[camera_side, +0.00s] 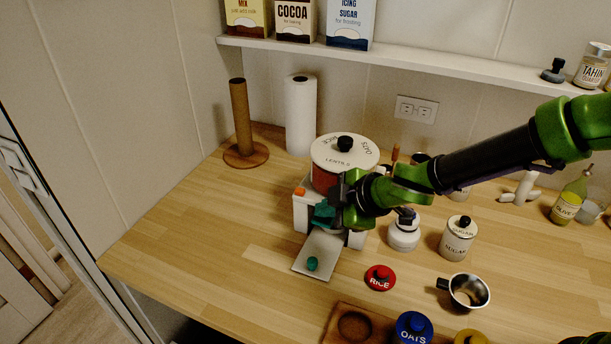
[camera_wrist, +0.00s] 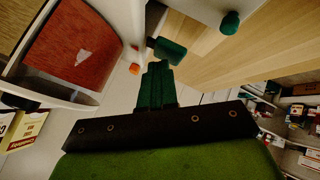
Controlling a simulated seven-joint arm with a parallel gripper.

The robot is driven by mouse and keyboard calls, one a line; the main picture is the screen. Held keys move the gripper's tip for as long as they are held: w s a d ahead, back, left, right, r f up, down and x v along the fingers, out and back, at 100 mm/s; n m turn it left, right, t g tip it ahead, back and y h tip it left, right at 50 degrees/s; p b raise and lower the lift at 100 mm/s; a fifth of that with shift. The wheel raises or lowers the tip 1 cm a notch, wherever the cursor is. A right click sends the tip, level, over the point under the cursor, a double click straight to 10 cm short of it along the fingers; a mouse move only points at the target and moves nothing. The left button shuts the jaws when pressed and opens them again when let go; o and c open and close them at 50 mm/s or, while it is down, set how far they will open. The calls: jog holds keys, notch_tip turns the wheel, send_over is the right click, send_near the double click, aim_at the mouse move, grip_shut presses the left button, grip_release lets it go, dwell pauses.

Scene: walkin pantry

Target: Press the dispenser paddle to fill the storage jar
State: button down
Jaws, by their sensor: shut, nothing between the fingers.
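The dispenser (camera_side: 326,178) is a round drum with a white lid marked LENTILS, OATS and RICE, on a white base. Its red front panel also shows in the wrist view (camera_wrist: 75,45). The teal paddle (camera_side: 322,214) is at its front, above a pale tray (camera_side: 318,250); it also shows in the wrist view (camera_wrist: 170,50). My gripper (camera_side: 338,207) is shut and empty, its green fingertips (camera_wrist: 158,68) close to the paddle; I cannot tell whether they touch. I see no jar on the tray's visible part. Which container is the storage jar is unclear.
An orange knob (camera_side: 300,191) is on the dispenser base and a teal knob (camera_side: 312,263) on the tray. A white jar (camera_side: 404,236), sugar jar (camera_side: 457,243), red RICE lid (camera_side: 380,278) and metal cup (camera_side: 469,291) stand to the right. The counter's left front is clear.

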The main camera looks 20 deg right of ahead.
aim_at(327, 219)
jog(key=shift+f, duration=0.4)
dwell(0.3)
jog(key=shift+r, duration=1.2)
notch_tip(327, 219, up, 3)
jog(key=shift+w+d+r, duration=0.1)
jog(key=shift+r, duration=0.95)
